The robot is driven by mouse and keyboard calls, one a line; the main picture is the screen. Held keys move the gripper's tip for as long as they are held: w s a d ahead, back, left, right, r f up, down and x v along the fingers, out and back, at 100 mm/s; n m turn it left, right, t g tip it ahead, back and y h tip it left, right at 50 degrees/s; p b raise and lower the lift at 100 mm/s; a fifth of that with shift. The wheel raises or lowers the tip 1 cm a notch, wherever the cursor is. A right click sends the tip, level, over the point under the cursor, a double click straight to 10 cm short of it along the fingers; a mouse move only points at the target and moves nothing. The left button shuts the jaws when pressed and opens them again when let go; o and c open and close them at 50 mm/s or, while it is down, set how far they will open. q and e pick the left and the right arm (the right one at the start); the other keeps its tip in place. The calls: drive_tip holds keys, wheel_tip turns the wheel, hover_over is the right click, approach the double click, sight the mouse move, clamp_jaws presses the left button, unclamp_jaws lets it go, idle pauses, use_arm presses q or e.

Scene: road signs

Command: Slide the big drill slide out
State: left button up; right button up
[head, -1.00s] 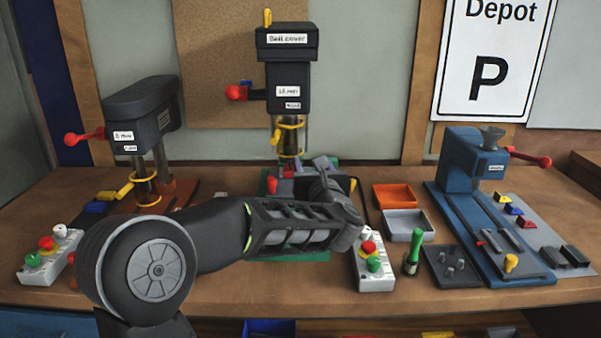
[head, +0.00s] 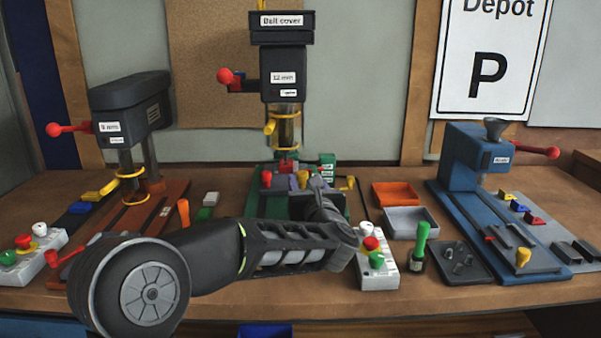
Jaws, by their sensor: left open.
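The big drill (head: 283,75), labelled 12 mm, stands at the back centre with a dark head and a "Belt cover" label on top. Its green base (head: 258,205) carries a slide area with a purple-grey block (head: 283,184), a red knob (head: 267,178) and a yellow knob (head: 302,179). My left gripper (head: 318,184) is open at the right part of this slide area, close to the yellow knob. I cannot tell whether it touches anything. My forearm hides the front of the base. My right gripper is out of view.
A smaller drill (head: 130,105) stands at left and a blue machine (head: 465,160) at right.

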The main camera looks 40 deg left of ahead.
sight(302, 172)
use_arm(q)
drive_tip(key=p+x, duration=0.2)
drive_tip(key=x, duration=0.5)
drive_tip(key=shift+w+a, duration=0.3)
clamp_jaws()
idle(0.4)
idle(0.9)
